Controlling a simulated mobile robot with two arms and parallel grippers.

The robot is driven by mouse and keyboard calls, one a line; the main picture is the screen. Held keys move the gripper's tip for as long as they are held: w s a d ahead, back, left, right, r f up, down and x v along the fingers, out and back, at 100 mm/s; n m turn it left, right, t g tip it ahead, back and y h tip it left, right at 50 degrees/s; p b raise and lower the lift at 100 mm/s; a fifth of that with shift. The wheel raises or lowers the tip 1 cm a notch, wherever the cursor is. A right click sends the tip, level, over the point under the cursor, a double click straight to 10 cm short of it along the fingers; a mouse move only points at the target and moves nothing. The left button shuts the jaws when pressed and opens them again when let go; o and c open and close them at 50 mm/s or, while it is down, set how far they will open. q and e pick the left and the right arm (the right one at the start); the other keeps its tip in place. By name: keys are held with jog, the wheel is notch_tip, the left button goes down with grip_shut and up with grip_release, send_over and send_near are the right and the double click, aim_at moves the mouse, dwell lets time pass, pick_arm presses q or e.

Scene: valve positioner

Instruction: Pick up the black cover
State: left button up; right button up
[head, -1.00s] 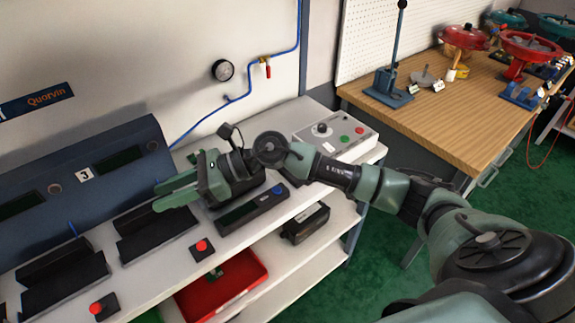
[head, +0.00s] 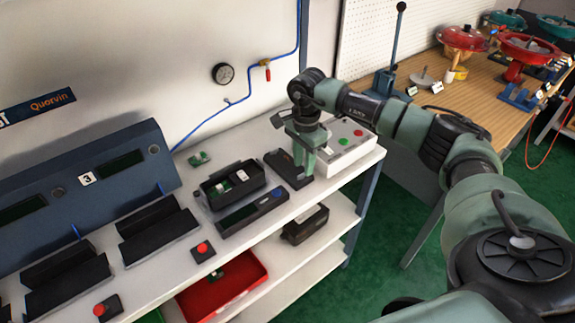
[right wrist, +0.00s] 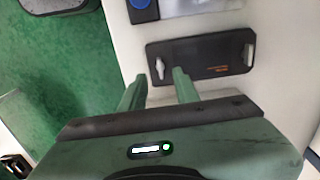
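The black cover (head: 283,168) is a flat dark plate lying on the white bench, partly hidden behind my right gripper (head: 303,165) in the head view. In the right wrist view the cover (right wrist: 200,56) shows whole, with a slot near each end and small orange print. My right gripper (right wrist: 158,82) is open and empty, its two green fingers apart and pointing at the slotted end of the cover. I cannot tell whether the fingertips touch the cover. My left gripper is not in view.
An open black housing (head: 236,194) with green parts inside stands left of the cover. A dark device with a blue button (head: 252,211) lies in front of it. A small green board (head: 200,159) lies behind.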

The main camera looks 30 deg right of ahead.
aim_at(302, 174)
jog(key=shift+w+a+f+p, duration=0.15)
jog(key=shift+f+p, duration=0.15)
jog(key=shift+f, duration=1.3)
grip_shut()
jog(key=shift+r, duration=0.1)
